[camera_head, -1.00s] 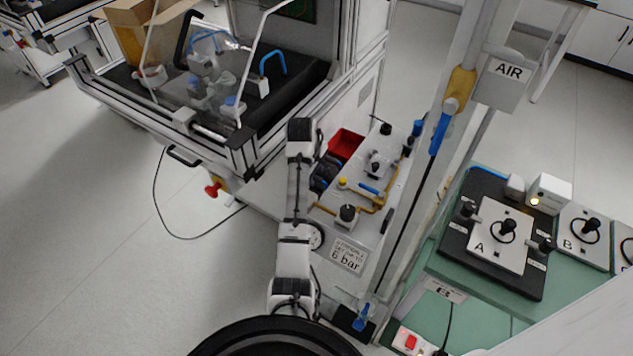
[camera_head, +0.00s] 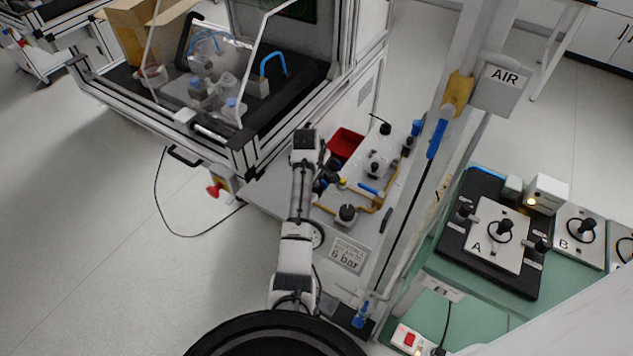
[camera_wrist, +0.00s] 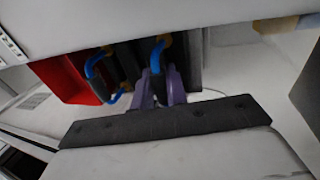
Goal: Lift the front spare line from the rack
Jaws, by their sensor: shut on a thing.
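The front spare line (camera_wrist: 157,58) is a blue looped tube with a dark sleeve and yellowish end, in the middle of the wrist view. My gripper (camera_wrist: 161,78) has purple fingers closed on its dark sleeve. A second blue spare line (camera_wrist: 94,65) hangs to the left, apart from my fingers. The dark rack (camera_wrist: 188,65) stands directly behind the lines. I cannot tell whether the held line is clear of it. In the head view my arm hides most of the gripper and lines.
A red bin (camera_head: 345,142) sits beside the rack; it also shows in the wrist view (camera_wrist: 68,80). The pale panel with yellow piping and a black knob (camera_head: 347,213) lies close to the right of my arm. The glazed machine enclosure (camera_head: 245,165) is to the left.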

